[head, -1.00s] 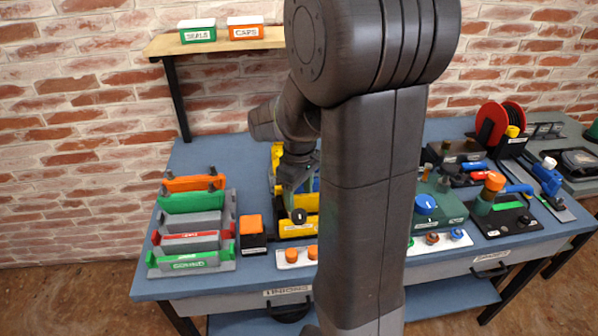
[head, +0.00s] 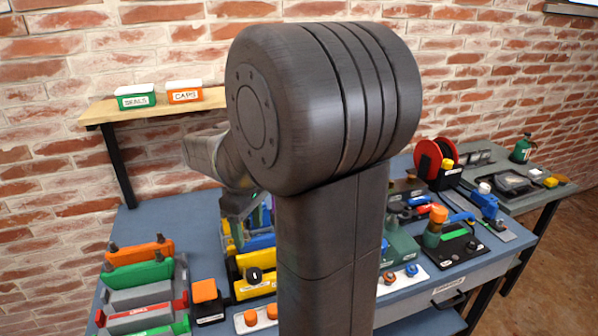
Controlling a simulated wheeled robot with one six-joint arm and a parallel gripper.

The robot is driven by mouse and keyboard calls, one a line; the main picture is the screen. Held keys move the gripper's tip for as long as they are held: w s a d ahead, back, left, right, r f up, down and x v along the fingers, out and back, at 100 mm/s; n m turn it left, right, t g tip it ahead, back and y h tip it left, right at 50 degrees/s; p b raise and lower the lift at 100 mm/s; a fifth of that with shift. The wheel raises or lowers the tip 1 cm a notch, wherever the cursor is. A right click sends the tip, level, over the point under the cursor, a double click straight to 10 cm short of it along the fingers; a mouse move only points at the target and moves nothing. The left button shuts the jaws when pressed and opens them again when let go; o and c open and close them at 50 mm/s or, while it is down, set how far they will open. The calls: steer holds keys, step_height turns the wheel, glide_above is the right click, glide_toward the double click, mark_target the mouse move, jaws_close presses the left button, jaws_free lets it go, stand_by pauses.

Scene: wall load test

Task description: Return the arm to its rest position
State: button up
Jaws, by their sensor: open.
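My arm fills the middle of the head view, with its large grey elbow joint high and its forearm reaching away to the left behind it. My gripper (head: 238,222) hangs down at the left of the upright arm link, above the back part of the bench. It appears open, and I see nothing held in it. The arm link hides part of the gripper's right side and much of the bench middle. Below the gripper is a yellow fixture (head: 256,283) with a black knob.
A shelf (head: 100,112) with a SEALS box (head: 135,97) and a CAPS box (head: 184,91) is on the brick wall. Coloured blocks (head: 140,272) stand at the left of the bench. A red reel (head: 428,160) and several tools crowd the right. Blue bench surface (head: 160,220) is bare at the back left.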

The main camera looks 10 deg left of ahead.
mark_target(254, 273)
step_height(254, 273, down, 14)
stand_by(0.6)
steer(key=shift+r, duration=0.1)
